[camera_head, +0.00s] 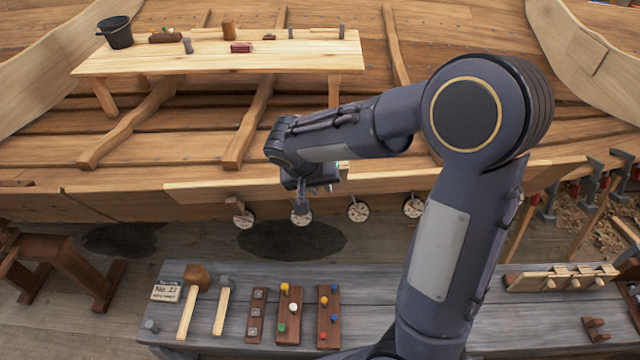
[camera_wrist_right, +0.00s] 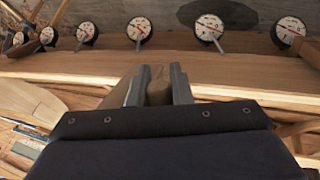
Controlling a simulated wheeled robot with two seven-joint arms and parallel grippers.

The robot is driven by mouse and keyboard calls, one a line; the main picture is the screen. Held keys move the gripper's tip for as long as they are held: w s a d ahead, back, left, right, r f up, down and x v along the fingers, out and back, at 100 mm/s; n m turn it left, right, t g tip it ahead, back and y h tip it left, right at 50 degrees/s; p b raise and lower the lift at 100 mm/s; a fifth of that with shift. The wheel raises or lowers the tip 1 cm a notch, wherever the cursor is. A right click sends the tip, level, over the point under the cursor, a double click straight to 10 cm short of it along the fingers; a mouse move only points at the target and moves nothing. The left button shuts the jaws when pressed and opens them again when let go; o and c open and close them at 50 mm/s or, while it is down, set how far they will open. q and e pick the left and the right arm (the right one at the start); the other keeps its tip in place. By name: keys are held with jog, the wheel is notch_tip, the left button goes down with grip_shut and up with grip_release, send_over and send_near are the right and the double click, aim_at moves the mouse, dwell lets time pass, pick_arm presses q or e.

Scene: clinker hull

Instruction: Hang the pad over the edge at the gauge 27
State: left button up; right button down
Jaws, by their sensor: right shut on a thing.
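My right gripper (camera_head: 312,194) is low over the hull's near edge (camera_head: 400,184), partly hidden by its own wrist. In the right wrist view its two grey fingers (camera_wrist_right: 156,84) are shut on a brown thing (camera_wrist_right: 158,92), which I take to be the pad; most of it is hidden. Several round white gauges hang along the edge. One gauge (camera_head: 301,218) is just below my right gripper, with others to its left (camera_head: 243,219) and right (camera_head: 358,212). They also show in the right wrist view (camera_wrist_right: 139,29). Their numbers are too small to read.
A grey bench (camera_head: 470,325) in front holds mallets (camera_head: 190,300), peg boards (camera_head: 290,315) and a small card (camera_head: 166,292). A pale plank table (camera_head: 120,62) with a dark bucket (camera_head: 117,33) stands inside the hull. Clamps (camera_head: 590,185) line the edge at right.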

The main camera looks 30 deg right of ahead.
notch_tip(320, 180, down, 8)
jog(key=w+d+b, duration=0.1)
jog(key=w+b, duration=0.1)
jog(key=b, duration=0.3)
jog(key=shift+w+d+r+b, duration=0.15)
jog(key=shift+w+b, duration=0.1)
jog(key=shift+b, duration=0.1)
jog(key=shift+f+b, duration=0.2)
jog(key=shift+b, duration=0.15)
jog(key=c, duration=1.2)
grip_release()
jog(key=shift+c, duration=0.2)
jog(key=v, duration=0.7)
jog(key=shift+r, duration=0.4)
